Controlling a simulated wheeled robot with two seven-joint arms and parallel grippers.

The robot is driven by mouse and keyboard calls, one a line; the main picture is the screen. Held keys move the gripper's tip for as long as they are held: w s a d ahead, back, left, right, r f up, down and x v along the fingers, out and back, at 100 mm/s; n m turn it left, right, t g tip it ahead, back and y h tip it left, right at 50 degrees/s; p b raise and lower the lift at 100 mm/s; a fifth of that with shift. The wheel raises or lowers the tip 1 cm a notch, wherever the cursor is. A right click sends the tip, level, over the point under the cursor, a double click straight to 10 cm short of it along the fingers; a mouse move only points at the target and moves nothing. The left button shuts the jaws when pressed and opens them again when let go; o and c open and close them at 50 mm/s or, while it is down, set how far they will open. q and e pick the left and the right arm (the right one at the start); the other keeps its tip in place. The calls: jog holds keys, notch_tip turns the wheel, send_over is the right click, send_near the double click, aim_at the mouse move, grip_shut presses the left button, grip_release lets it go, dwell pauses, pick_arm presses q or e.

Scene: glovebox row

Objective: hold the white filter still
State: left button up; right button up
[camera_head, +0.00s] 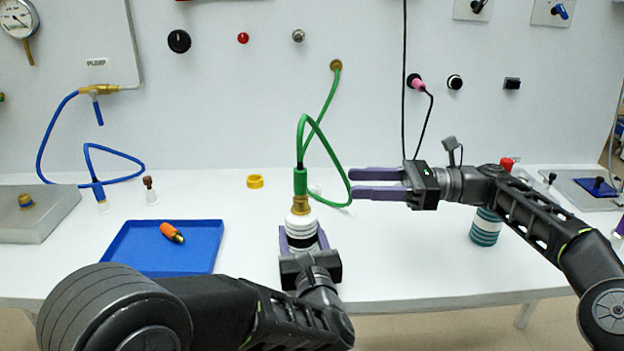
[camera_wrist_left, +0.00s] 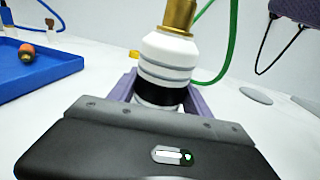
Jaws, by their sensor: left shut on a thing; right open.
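The white filter (camera_head: 301,225) stands upright on the white table, with grey bands and a brass fitting on top. My left gripper (camera_head: 302,240) is shut on its lower part, one purple finger on each side. A green hose (camera_head: 300,180) with a green connector sits on the brass fitting and runs up to the wall. My right gripper (camera_head: 377,183) is open and empty, to the right of the hose, its fingers pointing left.
A blue tray (camera_head: 140,262) with an orange-and-dark piece (camera_head: 172,232) lies at left. A yellow ring (camera_head: 255,181) is behind the filter. A teal-striped bottle (camera_head: 486,228) stands under my right arm. A blue hose (camera_head: 113,168) reaches the table at left.

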pick_arm(q)
jog(key=o, duration=1.7)
jog(key=shift+s, duration=0.1)
jog(key=s, duration=0.3)
jog(key=s+d, duration=0.1)
jog(key=s, duration=0.3)
jog(key=s+d, duration=0.1)
jog(key=s, duration=0.2)
jog(key=shift+s, duration=0.85)
